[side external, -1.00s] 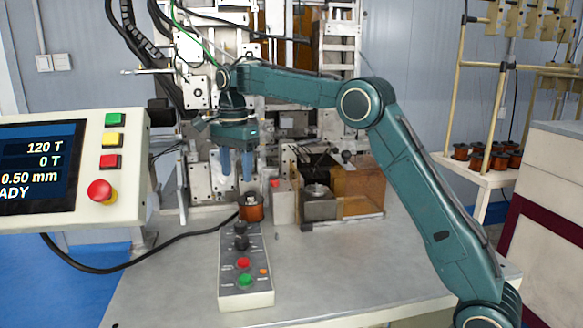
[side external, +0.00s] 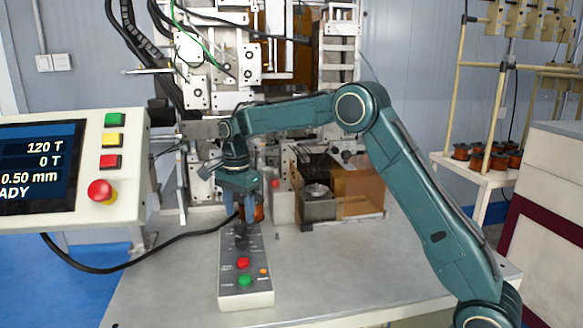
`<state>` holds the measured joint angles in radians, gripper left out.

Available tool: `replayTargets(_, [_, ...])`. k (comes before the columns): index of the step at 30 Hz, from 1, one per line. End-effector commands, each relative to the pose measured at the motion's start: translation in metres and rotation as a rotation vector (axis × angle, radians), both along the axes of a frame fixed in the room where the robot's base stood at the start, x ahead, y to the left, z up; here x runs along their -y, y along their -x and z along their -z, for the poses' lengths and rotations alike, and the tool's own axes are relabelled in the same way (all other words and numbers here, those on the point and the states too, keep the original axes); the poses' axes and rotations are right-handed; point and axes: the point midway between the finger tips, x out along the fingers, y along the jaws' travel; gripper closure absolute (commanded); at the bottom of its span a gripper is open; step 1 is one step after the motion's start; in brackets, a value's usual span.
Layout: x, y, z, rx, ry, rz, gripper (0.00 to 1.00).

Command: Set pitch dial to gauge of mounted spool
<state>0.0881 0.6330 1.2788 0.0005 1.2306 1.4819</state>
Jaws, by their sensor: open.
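The control box (side external: 233,297) lies on the table with two black knobs near its far end; the nearer black knob (side external: 241,243) shows below my gripper. Which knob is the pitch dial I cannot read. A copper-coloured spool (side external: 260,212) stands just behind the box, partly hidden by my gripper. My gripper (side external: 240,212) is open, blue fingers pointing down, above the far end of the box. Whether the fingers touch a knob I cannot tell. The display (side external: 38,165) reads 120 T, 0 T and 0.50 mm.
The display panel has green, yellow and red buttons and a red emergency knob (side external: 100,190). The box carries a red button (side external: 243,263) and a green button (side external: 245,281). The winder (side external: 215,95) stands behind. The table (side external: 345,265) is clear to the right.

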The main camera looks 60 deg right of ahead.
Motion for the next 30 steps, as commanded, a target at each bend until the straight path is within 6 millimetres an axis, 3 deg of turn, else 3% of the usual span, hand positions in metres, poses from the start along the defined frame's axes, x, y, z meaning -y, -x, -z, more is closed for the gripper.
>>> replayTargets(7, [0.000, 0.000, 0.024, -0.001, 0.000, 0.000, 0.48])
replayTargets(19, [0.000, 0.000, 0.030, 0.001, 0.000, 0.000, 0.48])
replayTargets(26, [0.000, 0.000, 0.029, 0.001, 0.000, 0.000, 0.91])
replayTargets(30, [0.000, 0.000, 0.029, 0.001, 0.000, -0.001, 0.93])
